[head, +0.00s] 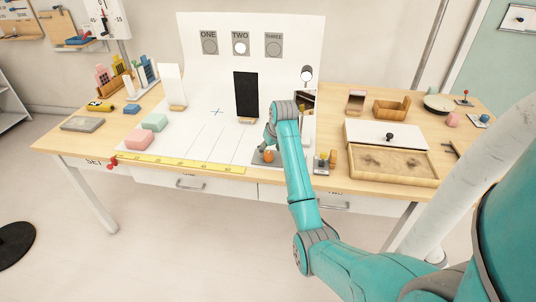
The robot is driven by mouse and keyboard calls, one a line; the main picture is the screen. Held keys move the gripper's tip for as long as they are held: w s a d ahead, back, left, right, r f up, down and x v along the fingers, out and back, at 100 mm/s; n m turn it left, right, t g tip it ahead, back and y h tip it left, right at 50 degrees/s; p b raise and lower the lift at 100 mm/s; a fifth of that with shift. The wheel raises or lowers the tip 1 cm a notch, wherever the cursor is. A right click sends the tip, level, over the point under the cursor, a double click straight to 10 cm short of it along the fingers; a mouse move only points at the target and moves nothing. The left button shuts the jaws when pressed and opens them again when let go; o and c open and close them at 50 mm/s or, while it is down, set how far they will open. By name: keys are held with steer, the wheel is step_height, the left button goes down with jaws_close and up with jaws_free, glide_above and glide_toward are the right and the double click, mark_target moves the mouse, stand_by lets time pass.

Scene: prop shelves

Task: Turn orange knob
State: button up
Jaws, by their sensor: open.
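The orange knob (269,156) sits on a small grey base (258,160) near the front edge of the table, beside my arm. My gripper (267,146) is dark and small in the head view, points down just above the knob, and is open. My wrist and forearm partly cover the gripper and the area right of the knob. I cannot tell whether the fingers touch the knob.
A small switch block with a yellow-orange part (325,163) stands just right of my arm. A wooden sand tray (392,163) lies further right. A black panel (246,95) stands behind the gripper. A yellow ruler (180,164) runs along the front edge. The white sheet's middle is mostly clear.

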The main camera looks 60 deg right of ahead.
mark_target(268, 153)
steer(key=shift+x, duration=1.85)
